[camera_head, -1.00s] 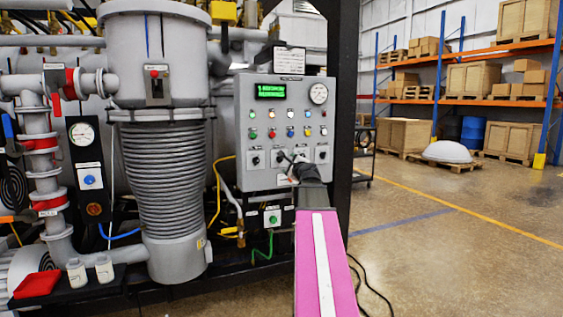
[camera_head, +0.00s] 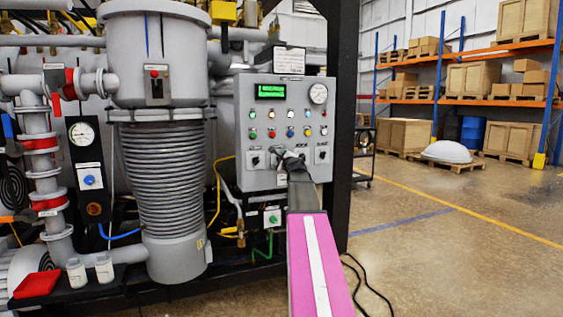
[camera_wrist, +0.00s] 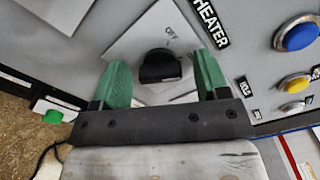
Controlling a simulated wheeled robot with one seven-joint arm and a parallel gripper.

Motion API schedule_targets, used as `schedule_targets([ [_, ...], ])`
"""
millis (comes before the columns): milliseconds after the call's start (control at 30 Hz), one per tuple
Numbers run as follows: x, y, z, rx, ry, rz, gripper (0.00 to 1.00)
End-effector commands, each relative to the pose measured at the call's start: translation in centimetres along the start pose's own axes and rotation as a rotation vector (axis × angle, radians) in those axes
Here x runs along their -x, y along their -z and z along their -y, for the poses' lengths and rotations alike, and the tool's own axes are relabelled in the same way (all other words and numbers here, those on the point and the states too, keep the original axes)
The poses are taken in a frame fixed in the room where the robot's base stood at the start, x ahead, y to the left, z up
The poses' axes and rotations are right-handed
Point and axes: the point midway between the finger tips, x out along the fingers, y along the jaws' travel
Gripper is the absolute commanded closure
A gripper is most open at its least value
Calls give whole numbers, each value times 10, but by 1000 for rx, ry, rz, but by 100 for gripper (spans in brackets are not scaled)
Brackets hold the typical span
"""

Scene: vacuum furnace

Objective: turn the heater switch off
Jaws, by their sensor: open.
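The heater switch (camera_wrist: 160,66) is a black rotary knob on a light square plate. It shows in the wrist view beside a black HEATER label (camera_wrist: 209,22), with OFF printed near the knob. I cannot tell which position the knob points to. My gripper (camera_wrist: 158,82) is open, with one green finger on each side of the knob. I cannot tell whether either finger touches it. In the head view, my gripper (camera_head: 291,157) is at the lower row of switches on the grey control panel (camera_head: 244,120) and hides the heater switch.
A rotary switch (camera_head: 255,159) is left of my gripper and another (camera_head: 321,155) is right of it. Coloured buttons are above, under a green display (camera_head: 270,92). A small box with a green button (camera_head: 273,217) is below the panel. Open floor lies to the right.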

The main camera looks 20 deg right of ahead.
Motion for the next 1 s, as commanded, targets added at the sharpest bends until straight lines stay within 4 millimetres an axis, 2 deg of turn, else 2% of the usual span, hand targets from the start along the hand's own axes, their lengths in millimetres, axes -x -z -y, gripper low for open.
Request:
schedule_targets([
  [67,0,0,0,0,0,0,32],
  [100,0,0,0,0,0,0,35],
  [233,0,0,0,0,0,0,78],
  [267,1,0,0,0,0,0,81],
  [667,1,0,0,54,-1,0,81],
  [1000,1,0,0,298,-1,1,81],
])
